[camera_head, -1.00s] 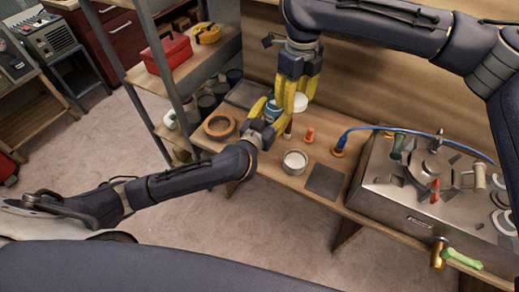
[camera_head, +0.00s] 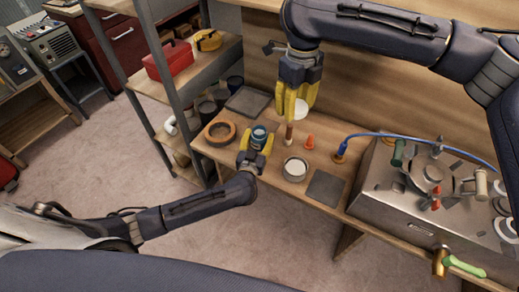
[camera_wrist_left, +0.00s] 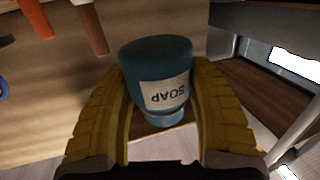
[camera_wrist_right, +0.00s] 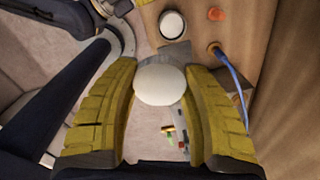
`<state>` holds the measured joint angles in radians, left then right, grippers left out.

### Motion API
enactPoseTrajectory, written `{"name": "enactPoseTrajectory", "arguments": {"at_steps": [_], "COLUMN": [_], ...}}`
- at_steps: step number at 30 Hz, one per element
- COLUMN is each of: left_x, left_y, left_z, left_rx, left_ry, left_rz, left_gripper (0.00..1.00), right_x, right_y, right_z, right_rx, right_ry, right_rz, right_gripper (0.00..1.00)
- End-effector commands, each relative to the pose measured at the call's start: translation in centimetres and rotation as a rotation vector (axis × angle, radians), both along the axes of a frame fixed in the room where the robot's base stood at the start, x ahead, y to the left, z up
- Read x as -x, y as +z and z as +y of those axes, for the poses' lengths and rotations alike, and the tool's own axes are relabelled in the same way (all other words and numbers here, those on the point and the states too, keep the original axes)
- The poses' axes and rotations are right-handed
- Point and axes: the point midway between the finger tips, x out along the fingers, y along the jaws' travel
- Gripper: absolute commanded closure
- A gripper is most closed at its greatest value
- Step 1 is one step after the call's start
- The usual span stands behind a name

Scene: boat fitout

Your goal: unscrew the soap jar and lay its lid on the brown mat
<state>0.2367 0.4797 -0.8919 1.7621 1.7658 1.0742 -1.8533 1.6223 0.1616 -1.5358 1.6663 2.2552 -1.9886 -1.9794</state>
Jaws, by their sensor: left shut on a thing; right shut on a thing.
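My left gripper (camera_head: 257,141) is shut around the blue soap jar (camera_head: 260,131), holding it near the front edge of the bench. The left wrist view shows the jar (camera_wrist_left: 158,62) between the yellow fingers, its SOAP label upside down in the picture. My right gripper (camera_head: 289,108) is shut on a white round lid (camera_head: 302,106), apart from the jar and up to its right; the lid also shows in the right wrist view (camera_wrist_right: 160,85).
A brown ring (camera_head: 220,133) lies left of the jar. A round tin with pale contents (camera_head: 295,169), an orange cone (camera_head: 309,142) and a brown cylinder (camera_head: 289,134) stand to its right. A blue hose (camera_head: 375,133) and a metal unit (camera_head: 420,212) fill the right side.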

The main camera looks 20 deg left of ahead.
Motion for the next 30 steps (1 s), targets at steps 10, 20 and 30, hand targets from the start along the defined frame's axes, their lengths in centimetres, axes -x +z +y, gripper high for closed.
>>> {"name": "enactPoseTrajectory", "arguments": {"at_steps": [10, 20, 30], "left_x": [-0.1, 0.0, 0.0], "left_y": [-3.1, -6.4, -7.0], "left_z": [0.0, 0.0, 0.0], "left_rx": [0.0, -0.002, 0.0], "left_ry": [0.0, -0.001, -0.001], "left_rz": [-0.002, 0.0, -0.002], "left_gripper": [1.0, 1.0, 1.0], "right_x": [0.0, 0.0, 0.0], "right_y": [0.0, 0.0, 0.0], "right_z": [0.0, 0.0, 0.0], "right_rx": [0.0, 0.0, 0.0], "right_ry": [0.0, 0.0, 0.0], "right_rz": [0.0, 0.0, 0.0], "right_gripper": [0.89, 0.89, 0.89]}}
